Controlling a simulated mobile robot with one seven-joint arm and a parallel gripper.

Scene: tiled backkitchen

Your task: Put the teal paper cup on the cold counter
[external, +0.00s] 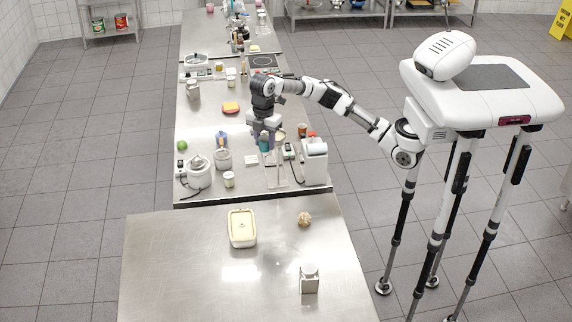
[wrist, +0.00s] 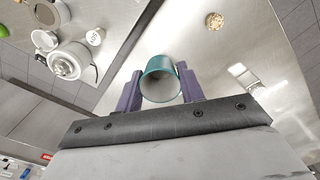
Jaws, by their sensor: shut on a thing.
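The teal paper cup (wrist: 160,80) sits between the two purple fingers of my gripper (wrist: 161,88) in the wrist view, its open mouth facing the camera. My gripper (external: 264,135) is shut on it. In the external view the cup (external: 264,143) shows small and partly hidden, held above the cluttered far steel counter (external: 205,130). A nearer steel counter (external: 180,270) adjoins it, with much bare surface. No label shows which counter is the cold one.
Near my gripper stand a white machine (external: 314,160), a white pot-shaped appliance (external: 198,172) and a small cup (external: 229,179). The near counter's left side is clear.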

